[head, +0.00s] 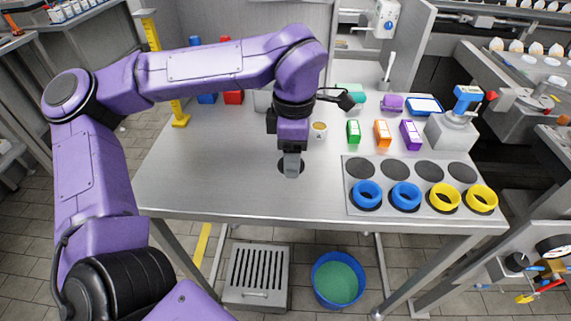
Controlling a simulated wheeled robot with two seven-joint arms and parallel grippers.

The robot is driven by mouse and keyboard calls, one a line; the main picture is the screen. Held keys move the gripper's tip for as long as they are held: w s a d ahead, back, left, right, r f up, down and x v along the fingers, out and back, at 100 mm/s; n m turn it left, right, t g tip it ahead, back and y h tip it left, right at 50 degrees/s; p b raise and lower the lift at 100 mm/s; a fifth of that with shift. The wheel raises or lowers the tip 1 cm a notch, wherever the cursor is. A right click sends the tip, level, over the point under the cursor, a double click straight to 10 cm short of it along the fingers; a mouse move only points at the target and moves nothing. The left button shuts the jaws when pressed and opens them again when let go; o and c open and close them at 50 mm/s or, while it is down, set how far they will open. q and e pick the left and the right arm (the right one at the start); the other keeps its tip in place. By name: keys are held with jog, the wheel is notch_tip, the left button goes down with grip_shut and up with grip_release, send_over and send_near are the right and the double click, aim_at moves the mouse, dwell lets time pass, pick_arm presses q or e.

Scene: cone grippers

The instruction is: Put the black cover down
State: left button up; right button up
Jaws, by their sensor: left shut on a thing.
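The black cover (282,167) is a dark round disc at the middle of the steel table, partly hidden behind my fingers. My left gripper (291,172) points down over it and is shut on it. The cover is at or close to the table top; I cannot tell whether it touches. My right gripper is not in view.
On the steel table (220,180), a grey panel (378,188) at the right has dark round spots, with blue rings (366,194) and yellow rings (443,197) along its front. Green (353,132), orange (382,134) and purple (410,135) boxes stand behind.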

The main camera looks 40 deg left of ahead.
pick_arm(q)
jog(key=f, duration=0.2)
jog(key=s+a+f, duration=0.1)
jog(key=f, duration=0.1)
jog(key=shift+a, duration=0.1)
jog(key=shift+w+f, duration=0.15)
jog(key=o, duration=1)
notch_tip(320, 180, up, 12)
jog(key=shift+r+p, duration=0.1)
jog(key=shift+p, duration=0.4)
